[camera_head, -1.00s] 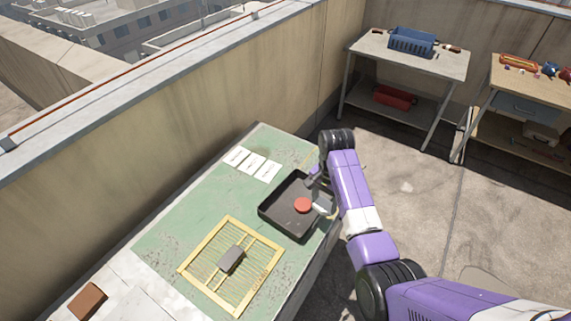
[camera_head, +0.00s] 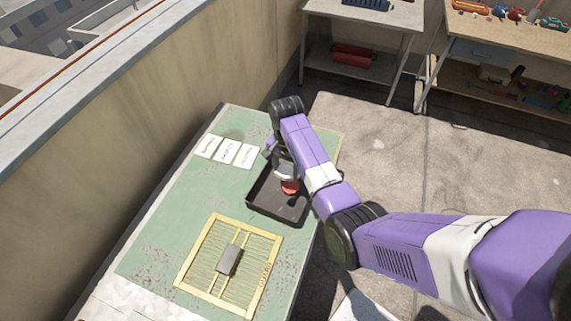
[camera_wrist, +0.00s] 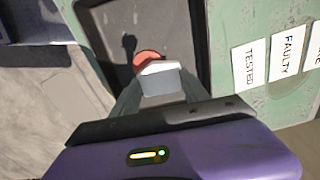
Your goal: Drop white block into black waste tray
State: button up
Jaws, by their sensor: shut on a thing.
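The white block (camera_wrist: 160,80) is held between the fingers of my gripper (camera_wrist: 150,98) in the wrist view. The gripper is shut on it, over the black waste tray (camera_head: 265,207). In the wrist view the tray's dark floor (camera_wrist: 182,30) lies beyond the block. A red round thing (camera_head: 291,187) shows at the tray in the head view. It also shows behind the block in the wrist view (camera_wrist: 148,57), partly hidden. My arm covers the tray's right side in the head view, and the exact height of the block above the tray cannot be told.
White label cards (camera_head: 226,151) lie on the green table (camera_head: 160,235) left of the tray; two read TESTED (camera_wrist: 250,66) and FAULTY (camera_wrist: 289,53). A yellow grid frame (camera_head: 195,285) with a grey block (camera_head: 229,260) lies nearer. Benches (camera_head: 375,25) stand beyond a floor gap.

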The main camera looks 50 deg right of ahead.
aim_at(286, 171)
notch_tip(286, 171, down, 2)
jog(key=shift+f+b, duration=0.1)
jog(key=shift+b, duration=0.8)
jog(key=o, duration=1.4)
jog(key=shift+c, duration=0.2)
jog(key=shift+r+b, duration=0.3)
jog(key=shift+r, duration=3.7)
